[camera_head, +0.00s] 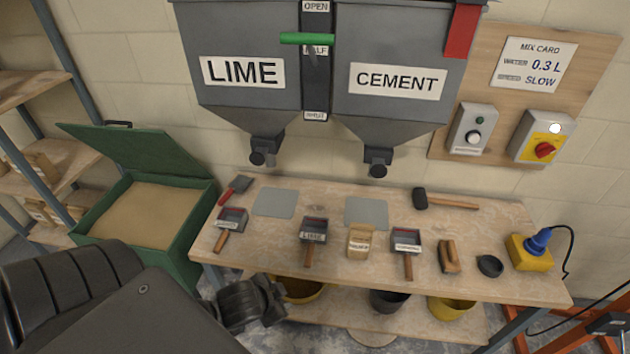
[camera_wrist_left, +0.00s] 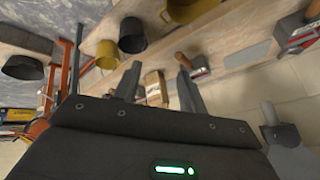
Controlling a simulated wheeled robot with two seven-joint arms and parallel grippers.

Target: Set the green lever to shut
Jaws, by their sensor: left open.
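The green lever (camera_head: 307,39) has a horizontal green handle. It crosses the dark upright strip between the lime hopper (camera_head: 247,95) and the cement hopper (camera_head: 400,50), just above and partly over the HALF label (camera_head: 316,50). The OPEN label (camera_head: 316,6) is above it and the SHUT label (camera_head: 315,116) is well below. My left gripper (camera_head: 268,298) is low, in front of the bench's front edge, far below the lever. In the left wrist view its two fingers (camera_wrist_left: 158,82) are spread with nothing held between them. The lever is not visible there.
The bench (camera_head: 290,187) holds scoops, a hammer (camera_head: 445,200), a brush (camera_head: 449,257) and a yellow block with a blue top (camera_head: 530,250). Buckets sit underneath. A green sand bin (camera_head: 190,235) with a raised lid stands left. A switch panel (camera_head: 490,80) is right.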

